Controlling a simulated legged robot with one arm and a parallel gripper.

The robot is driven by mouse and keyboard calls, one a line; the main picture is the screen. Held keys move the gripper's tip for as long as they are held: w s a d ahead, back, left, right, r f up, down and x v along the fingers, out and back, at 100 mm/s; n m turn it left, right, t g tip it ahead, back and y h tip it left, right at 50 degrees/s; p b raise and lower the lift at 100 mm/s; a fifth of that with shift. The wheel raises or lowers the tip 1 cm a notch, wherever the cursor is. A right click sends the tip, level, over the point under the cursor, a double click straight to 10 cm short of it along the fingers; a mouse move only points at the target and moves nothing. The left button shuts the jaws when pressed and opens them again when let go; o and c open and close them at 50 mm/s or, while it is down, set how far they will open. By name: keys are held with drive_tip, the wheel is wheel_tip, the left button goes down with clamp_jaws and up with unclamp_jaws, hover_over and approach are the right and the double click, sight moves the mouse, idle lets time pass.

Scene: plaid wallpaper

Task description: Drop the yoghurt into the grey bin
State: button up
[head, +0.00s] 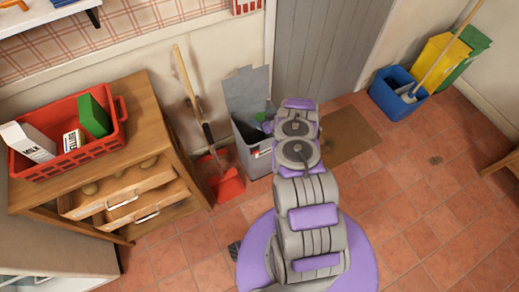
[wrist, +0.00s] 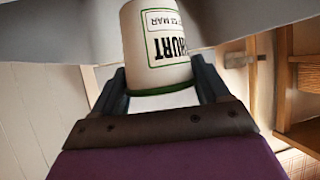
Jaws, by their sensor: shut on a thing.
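The yoghurt (wrist: 158,45) is a white cup with a green rim and dark lettering. In the wrist view it sits between the two dark fingers of my gripper (wrist: 157,72), which is shut on it. The grey bin (head: 254,163) stands against the wall in the head view, its lid (head: 246,90) raised at the back. My arm reaches over the bin's right side and hides part of its opening. My gripper and the yoghurt cannot be made out clearly in the head view. A small green item (head: 264,118) shows at the opening.
A red dustpan (head: 227,184) with a broom (head: 190,90) stands left of the bin. A wooden cabinet (head: 165,160) further left carries a red crate (head: 68,165) of groceries. A blue bucket (head: 393,95) is at the right. The tiled floor at the right is mostly clear.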

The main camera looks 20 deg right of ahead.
drive_tip(key=shift+d, duration=0.25)
drive_tip(key=o, duration=0.7)
drive_tip(key=shift+a, duration=0.1)
drive_tip(key=o, duration=0.4)
drive_tip(key=shift+a+r, duration=0.1)
drive_tip(key=shift+a, duration=0.3)
drive_tip(key=shift+s+d+r, duration=0.15)
drive_tip(key=shift+s+d, duration=0.15)
drive_tip(key=shift+d, duration=0.15)
drive_tip(key=p+v, duration=0.2)
drive_tip(key=v, duration=0.3)
drive_tip(key=p+v, duration=0.2)
drive_tip(key=v, duration=0.4)
drive_tip(key=p+v, duration=0.2)
drive_tip(key=v, duration=0.3)
drive_tip(key=shift+s+a, duration=0.25)
drive_tip(key=shift+a, duration=0.05)
